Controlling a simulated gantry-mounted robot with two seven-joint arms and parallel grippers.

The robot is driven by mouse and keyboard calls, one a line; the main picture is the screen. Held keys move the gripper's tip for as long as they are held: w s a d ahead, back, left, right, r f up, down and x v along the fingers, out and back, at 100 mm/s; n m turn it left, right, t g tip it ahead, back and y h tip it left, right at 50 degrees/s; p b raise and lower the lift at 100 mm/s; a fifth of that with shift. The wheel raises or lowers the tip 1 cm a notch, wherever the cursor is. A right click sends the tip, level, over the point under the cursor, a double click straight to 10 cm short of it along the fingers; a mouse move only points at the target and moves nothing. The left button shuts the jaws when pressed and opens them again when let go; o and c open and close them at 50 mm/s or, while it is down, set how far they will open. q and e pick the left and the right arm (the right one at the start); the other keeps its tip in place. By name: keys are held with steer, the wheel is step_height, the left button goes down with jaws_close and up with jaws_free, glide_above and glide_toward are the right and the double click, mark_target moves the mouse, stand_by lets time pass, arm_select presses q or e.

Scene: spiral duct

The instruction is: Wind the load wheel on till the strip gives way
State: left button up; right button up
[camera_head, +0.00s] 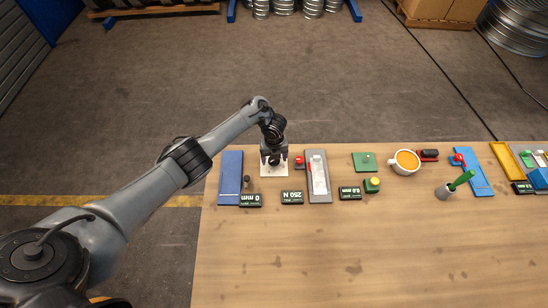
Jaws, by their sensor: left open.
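My left gripper (274,160) points down over a small white plate (267,173) near the table's far edge. It is open, its fingers either side of a dark round part on that plate, which may be the load wheel; the gripper mostly hides it, and I cannot tell whether they touch. To the right is a grey plate (316,196) with a pale block (320,178) and a red piece; I cannot make out the strip. A dark display (292,197) in front appears to read 250 N. My right gripper is out of view.
A blue plate (231,172) lies left of the gripper. Displays, a green plate (366,161), an orange-filled cup (405,162) and a grey pot with a green tool (446,191) stand to the right. The table's front (350,260) is bare.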

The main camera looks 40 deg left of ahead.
arm_select(q)
step_height(320, 180, up, 10)
steer(key=p, duration=0.4)
steer(key=shift+r+p, duration=0.2)
steer(key=shift+p, duration=0.1)
steer(key=s+d+n+t+p, duration=0.2)
steer(key=s+d+n+p, duration=0.15)
steer(key=d, duration=0.55)
steer(key=s+d+n+t+p, duration=0.2)
steer(key=s+d+n, duration=0.3)
steer(key=d, duration=0.3)
steer(key=s+a+r+n+p, duration=0.3)
steer(key=s+r+n+p, duration=0.2)
steer(key=s+r+n, duration=1)
steer(key=s+r, duration=0.2)
steer(key=s, duration=0.3)
steer(key=shift+s+a+r, duration=0.15)
steer(key=shift+s+r, duration=0.15)
